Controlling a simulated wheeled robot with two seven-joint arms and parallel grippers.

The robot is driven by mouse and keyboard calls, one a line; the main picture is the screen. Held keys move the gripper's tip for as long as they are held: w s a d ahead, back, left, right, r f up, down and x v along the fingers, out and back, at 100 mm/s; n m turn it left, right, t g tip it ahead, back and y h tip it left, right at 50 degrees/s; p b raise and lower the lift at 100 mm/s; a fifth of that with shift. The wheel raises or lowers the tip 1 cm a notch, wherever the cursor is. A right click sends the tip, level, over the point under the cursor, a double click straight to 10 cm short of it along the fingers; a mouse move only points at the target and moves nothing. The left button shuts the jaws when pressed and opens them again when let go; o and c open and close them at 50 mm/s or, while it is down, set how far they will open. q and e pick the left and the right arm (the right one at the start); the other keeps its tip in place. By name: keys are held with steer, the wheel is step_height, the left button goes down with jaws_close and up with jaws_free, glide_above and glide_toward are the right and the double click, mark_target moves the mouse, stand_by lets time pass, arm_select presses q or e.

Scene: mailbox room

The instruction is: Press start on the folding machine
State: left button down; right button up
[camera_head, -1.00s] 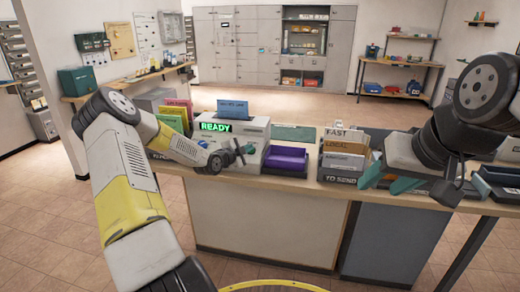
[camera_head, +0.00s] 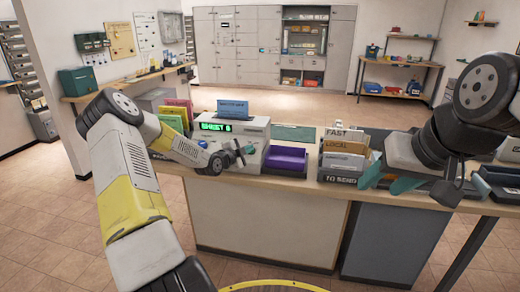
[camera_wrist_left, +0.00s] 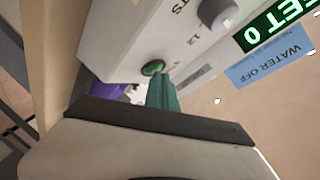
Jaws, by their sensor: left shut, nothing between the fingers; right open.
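The folding machine (camera_head: 257,128) stands on the counter, a blue card (camera_head: 233,108) upright in its top. Its lit green display (camera_head: 226,127) appears to read "SHEET 0"; part of it shows upside down in the left wrist view (camera_wrist_left: 278,24). My left gripper (camera_head: 240,156) is shut and empty at the machine's front. In the left wrist view its teal fingertips (camera_wrist_left: 162,92) are right by the round green button (camera_wrist_left: 153,68); I cannot tell if they touch it. A grey knob (camera_wrist_left: 218,14) is nearby. My right gripper (camera_head: 388,182) is open and empty over the counter's right part.
A purple stack in a dark tray (camera_head: 286,159) sits right of the machine. A sorter with "FAST" and "LOCAL" cards (camera_head: 344,150) stands further right. Colored folders (camera_head: 174,118) stand to the left. A dark tray (camera_head: 497,183) is at the far right.

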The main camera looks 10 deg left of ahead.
stand_by(0.4)
arm_select(q)
steer(key=shift+s+r, duration=0.45)
steer(key=shift+r, duration=0.15)
steer(key=shift+s+r, duration=0.7)
steer(key=shift+r, duration=0.35)
steer(key=shift+s+r, duration=0.7)
steer(key=shift+r, duration=0.3)
